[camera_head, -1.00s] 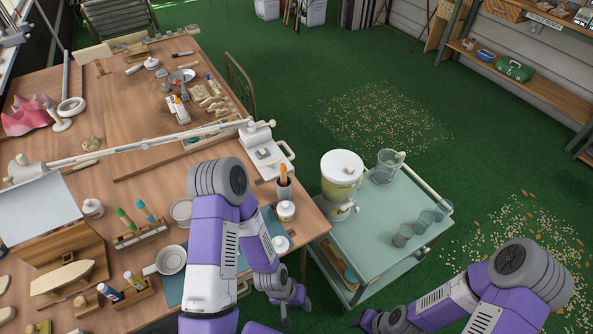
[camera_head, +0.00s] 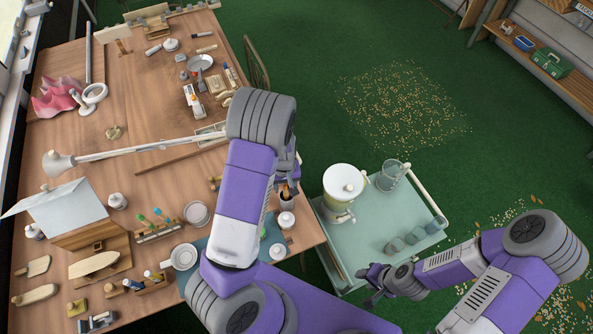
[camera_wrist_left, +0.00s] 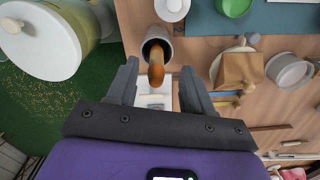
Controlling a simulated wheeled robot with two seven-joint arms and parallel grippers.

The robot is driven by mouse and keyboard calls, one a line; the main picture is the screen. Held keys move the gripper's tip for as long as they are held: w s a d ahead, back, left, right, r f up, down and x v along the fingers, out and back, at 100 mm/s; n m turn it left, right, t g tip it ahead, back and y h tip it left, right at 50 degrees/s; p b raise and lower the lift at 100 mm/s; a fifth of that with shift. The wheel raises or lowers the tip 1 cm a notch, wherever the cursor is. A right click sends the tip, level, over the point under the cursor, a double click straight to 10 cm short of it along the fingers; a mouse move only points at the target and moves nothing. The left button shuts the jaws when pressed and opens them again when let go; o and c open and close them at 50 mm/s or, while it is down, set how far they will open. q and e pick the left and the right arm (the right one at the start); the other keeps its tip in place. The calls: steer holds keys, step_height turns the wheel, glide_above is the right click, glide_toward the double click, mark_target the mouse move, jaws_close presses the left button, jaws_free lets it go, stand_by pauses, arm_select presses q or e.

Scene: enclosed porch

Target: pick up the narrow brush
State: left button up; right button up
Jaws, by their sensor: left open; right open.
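A brush-like tool with an orange-brown end (camera_wrist_left: 156,70) stands in a grey cup (camera_wrist_left: 158,42) in the left wrist view, its end pointing up at the camera. In the head view the cup (camera_head: 288,203) is near the table's right edge, partly behind my left arm. My left gripper (camera_wrist_left: 157,88) is open above the cup, with the orange-brown end between its fingers in the picture; I cannot tell whether they touch it. In the head view my left arm mostly hides this gripper. My right gripper (camera_head: 372,281) is open and empty beside the trolley's front edge.
A green trolley (camera_head: 365,240) stands right of the table, with a drink dispenser (camera_head: 342,190), a glass jug (camera_head: 390,175) and several cups. A white lidded jar (camera_head: 286,221) sits close to the grey cup. A wooden rack of bottles (camera_head: 158,234) is further left.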

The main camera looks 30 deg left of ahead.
mark_target(286, 190)
arm_select(q)
steer(key=shift+w+a+r, duration=0.15)
steer(key=shift+w+r, duration=0.05)
steer(key=shift+r, duration=0.35)
steer(key=shift+w+a+r, duration=0.1)
steer(key=shift+w+r, duration=0.05)
steer(key=shift+r, duration=0.35)
step_height(286, 190, down, 8)
steer(key=shift+w+r, duration=0.1)
steer(key=shift+w, duration=0.05)
steer(key=shift+d, duration=0.1)
jaws_close()
